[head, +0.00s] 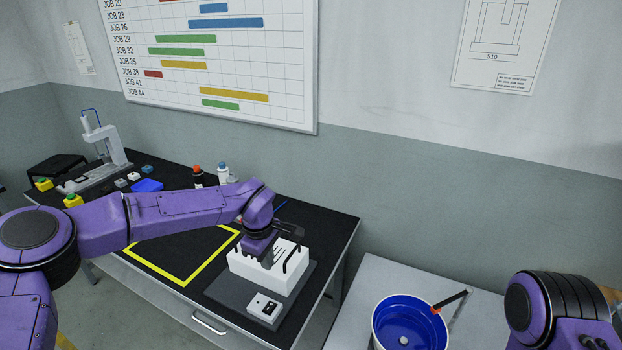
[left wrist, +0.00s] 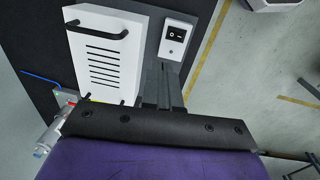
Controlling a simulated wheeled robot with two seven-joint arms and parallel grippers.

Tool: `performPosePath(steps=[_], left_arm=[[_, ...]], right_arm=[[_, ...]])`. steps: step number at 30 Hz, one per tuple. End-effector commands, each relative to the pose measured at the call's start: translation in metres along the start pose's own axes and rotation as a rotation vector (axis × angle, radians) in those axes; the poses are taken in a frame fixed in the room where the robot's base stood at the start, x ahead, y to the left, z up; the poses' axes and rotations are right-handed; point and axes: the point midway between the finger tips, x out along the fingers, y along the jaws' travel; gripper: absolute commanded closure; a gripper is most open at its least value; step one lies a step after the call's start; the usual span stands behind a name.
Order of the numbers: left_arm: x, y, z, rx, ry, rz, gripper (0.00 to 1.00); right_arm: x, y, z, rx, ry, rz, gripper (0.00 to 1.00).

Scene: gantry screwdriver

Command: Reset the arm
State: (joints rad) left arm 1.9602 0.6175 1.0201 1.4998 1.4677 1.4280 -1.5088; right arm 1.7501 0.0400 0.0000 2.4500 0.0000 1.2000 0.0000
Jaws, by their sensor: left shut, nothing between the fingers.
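My left arm reaches in from the left across the table in the head view. Its gripper (head: 268,262) points down in front of a white vented box with black handles (head: 282,272), and partly hides it. In the left wrist view, the gripper's grey fingers (left wrist: 163,82) are together with nothing between them. They lie beside the white box (left wrist: 104,65) and below a switch box (left wrist: 174,40) in the picture. I cannot tell whether they touch the box or its base. My right arm shows at the lower right of the head view, but its gripper does not.
The white box and switch box (head: 265,307) sit on a grey base at the black table's right end. A yellow-outlined area (head: 184,278) is bare. A press-like stand (head: 100,145) and bottles (head: 198,177) stand behind. A blue bowl (head: 385,325) is on the side table.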

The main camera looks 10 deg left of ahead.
Motion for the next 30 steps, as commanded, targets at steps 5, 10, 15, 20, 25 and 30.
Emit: performPosePath(steps=[5, 10, 15, 20, 25, 30], left_arm=[[0.018, -0.001, -0.011, -0.228, 0.145, 0.091, 1.00], [0.136, -0.089, 0.004, -0.079, 0.456, 0.238, 1.00], [0.210, -0.219, 0.024, 0.245, 0.443, 0.247, 1.00], [0.230, -0.341, 0.019, 0.535, 0.362, 0.109, 1.00], [0.227, -0.401, -0.005, 0.686, 0.369, -0.026, 1.00], [0.230, -0.407, -0.006, 0.706, 0.371, -0.041, 1.00]], right_arm=[[0.000, 0.000, 0.000, 0.000, 0.000, 0.000, 1.00], [0.008, -0.001, 0.003, 0.000, 0.000, 0.000, 1.00], [0.016, -0.001, 0.007, 0.000, 0.000, 0.000, 1.00], [0.023, -0.002, 0.010, 0.000, 0.000, 0.000, 1.00], [0.028, -0.003, 0.011, 0.000, 0.000, 0.000, 1.00], [0.028, -0.003, 0.012, 0.000, 0.000, 0.000, 1.00]])
